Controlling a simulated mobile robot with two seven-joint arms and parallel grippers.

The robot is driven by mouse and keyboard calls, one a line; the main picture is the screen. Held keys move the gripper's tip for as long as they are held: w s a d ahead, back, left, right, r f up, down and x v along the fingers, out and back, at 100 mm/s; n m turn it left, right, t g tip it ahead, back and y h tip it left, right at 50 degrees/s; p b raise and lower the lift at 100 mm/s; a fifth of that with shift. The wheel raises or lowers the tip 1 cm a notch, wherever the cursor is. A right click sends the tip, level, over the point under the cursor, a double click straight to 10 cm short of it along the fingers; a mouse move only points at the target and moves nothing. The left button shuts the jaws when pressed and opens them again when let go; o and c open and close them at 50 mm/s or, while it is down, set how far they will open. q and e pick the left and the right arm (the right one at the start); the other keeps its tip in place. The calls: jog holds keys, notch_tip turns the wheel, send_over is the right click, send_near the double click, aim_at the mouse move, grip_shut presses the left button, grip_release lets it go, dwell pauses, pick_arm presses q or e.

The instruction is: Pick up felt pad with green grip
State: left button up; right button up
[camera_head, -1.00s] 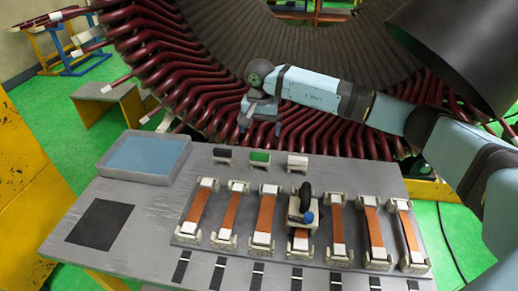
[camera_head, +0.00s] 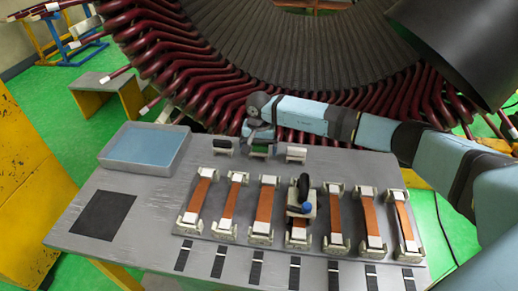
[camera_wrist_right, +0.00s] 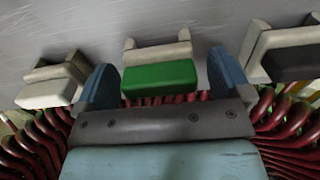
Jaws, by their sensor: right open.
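The felt pad with green grip (camera_wrist_right: 160,77) sits in a pale holder at the table's back edge. In the right wrist view its green block lies between the two blue fingers of my right gripper (camera_wrist_right: 165,84), which is open, with a gap on each side. In the head view my right gripper (camera_head: 260,133) hangs over the pad's place and hides most of it; a bit of green (camera_head: 259,150) shows below the fingers. My left gripper is not in view.
A pad with a black grip (camera_head: 222,143) stands to the left and one with a pale grip (camera_head: 296,152) to the right, both close to my fingers. A blue-lined tray (camera_head: 145,147) lies at the left. The stator coils (camera_head: 400,115) rise behind the table.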

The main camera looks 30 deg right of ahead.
jog(key=shift+f, duration=0.9)
jog(key=c, duration=1)
jog(key=shift+r, duration=0.15)
notch_tip(320, 180, up, 20)
jog(key=shift+f+b, duration=0.1)
jog(key=shift+b, duration=0.75)
